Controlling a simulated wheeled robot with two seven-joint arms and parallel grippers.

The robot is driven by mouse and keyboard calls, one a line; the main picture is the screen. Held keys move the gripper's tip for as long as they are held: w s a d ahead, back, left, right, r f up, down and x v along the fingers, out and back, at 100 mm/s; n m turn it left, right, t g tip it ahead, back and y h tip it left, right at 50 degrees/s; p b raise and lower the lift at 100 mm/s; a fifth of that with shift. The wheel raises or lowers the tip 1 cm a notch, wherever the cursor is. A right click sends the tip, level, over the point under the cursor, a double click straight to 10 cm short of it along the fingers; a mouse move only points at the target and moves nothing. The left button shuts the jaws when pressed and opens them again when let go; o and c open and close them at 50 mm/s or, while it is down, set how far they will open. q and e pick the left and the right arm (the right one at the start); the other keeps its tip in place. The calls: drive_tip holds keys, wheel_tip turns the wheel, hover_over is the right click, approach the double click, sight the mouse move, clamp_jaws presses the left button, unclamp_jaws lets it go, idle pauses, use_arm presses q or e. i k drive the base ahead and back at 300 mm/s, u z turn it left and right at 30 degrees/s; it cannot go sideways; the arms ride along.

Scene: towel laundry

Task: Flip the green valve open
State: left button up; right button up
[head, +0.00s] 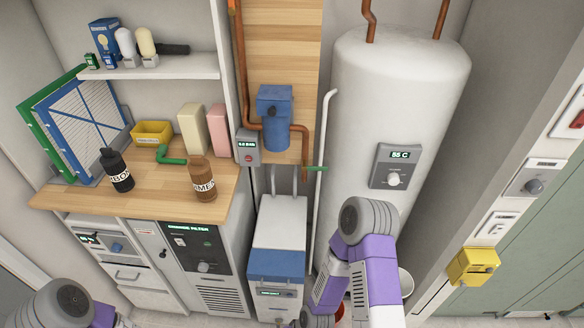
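A small green valve handle (315,168) shows in the head view at the lower end of the copper pipe, right of the blue pump unit (274,120). The handle lies roughly level, pointing right across the thin white pipe toward the white tank (390,90). Another green bent piece (170,156) lies on the wooden counter in front of a yellow bin. My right arm rises in front of the tank's lower part, and my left arm shows at the bottom left corner. Neither gripper's fingers show, and both arms are apart from the green handle.
The wooden counter (150,185) at left holds a black bottle (117,171) and a brown bottle (202,180). A white and blue box unit (277,245) stands below the pump. A grey control box (247,147) sits left of the pump. A yellow box (473,267) is on the right wall.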

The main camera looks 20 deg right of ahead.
sight(304, 168)
drive_tip(key=u, duration=0.05)
drive_tip(key=k, duration=0.25)
drive_tip(key=z, duration=0.8)
drive_tip(key=i, duration=0.5)
drive_tip(key=z, duration=0.05)
